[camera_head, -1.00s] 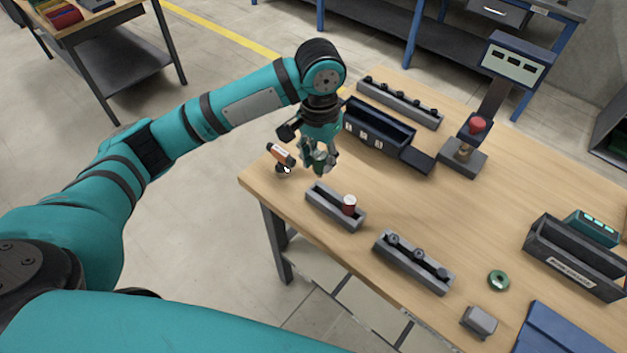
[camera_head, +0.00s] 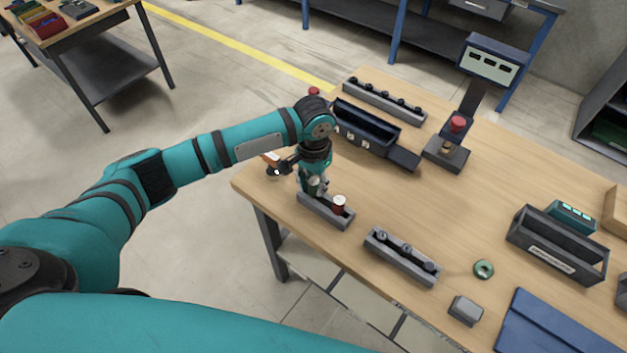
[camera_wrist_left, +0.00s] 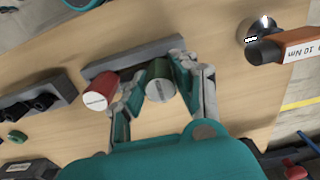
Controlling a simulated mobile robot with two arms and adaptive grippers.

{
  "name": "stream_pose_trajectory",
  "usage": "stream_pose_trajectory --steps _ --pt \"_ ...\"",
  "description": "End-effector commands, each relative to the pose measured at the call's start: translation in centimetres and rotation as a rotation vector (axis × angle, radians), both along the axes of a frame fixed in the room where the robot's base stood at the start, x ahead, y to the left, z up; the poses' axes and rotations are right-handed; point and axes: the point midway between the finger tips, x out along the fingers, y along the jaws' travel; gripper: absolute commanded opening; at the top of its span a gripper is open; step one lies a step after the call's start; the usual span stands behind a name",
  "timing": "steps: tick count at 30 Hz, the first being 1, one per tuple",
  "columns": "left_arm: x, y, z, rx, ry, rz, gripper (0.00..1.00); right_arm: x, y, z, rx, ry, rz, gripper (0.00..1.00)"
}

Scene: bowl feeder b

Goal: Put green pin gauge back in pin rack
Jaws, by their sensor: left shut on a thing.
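The green pin gauge (camera_wrist_left: 159,82) has a pale round end and is between the fingers of my left gripper (camera_wrist_left: 162,88), which is shut on it. In the head view my left gripper (camera_head: 313,187) is over the left part of the grey pin rack (camera_head: 328,215), pointing down. The rack also shows in the wrist view (camera_wrist_left: 130,56), behind the gauges. A red pin gauge (camera_head: 339,203) stands at the rack's right part, beside my gripper; it shows in the wrist view (camera_wrist_left: 98,92). Whether the green gauge's lower end is in the rack is hidden.
An orange and black torque tool (camera_wrist_left: 280,47) lies close beside my gripper. A grey rack with dark knobs (camera_head: 401,257) is to the right, with a green ring (camera_head: 484,269) beyond it. A dark bin (camera_head: 366,130) stands behind.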

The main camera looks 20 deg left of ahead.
Motion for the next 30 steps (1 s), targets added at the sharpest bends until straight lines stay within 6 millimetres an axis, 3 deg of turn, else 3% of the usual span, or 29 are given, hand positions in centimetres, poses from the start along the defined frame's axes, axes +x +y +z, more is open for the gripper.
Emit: stream_pose_trajectory --steps 15,16,20,30 --pt "0.0 0.0 -1.1 0.000 0.000 0.000 0.00 0.1 0.4 0.2 0.006 -0.002 -0.002 0.40" --pt "0.0 0.0 -1.1 0.000 -0.001 0.000 0.31 0.1 0.4 0.2 0.005 -0.002 -0.003 0.40" --pt "0.0 0.0 -1.1 0.000 0.000 0.000 0.48 0.1 0.1 0.2 0.002 -0.002 -0.002 0.40" --pt "0.1 0.0 -0.7 -0.001 -0.002 0.000 0.50 0.1 -0.2 0.1 -0.002 -0.002 -0.003 0.40"
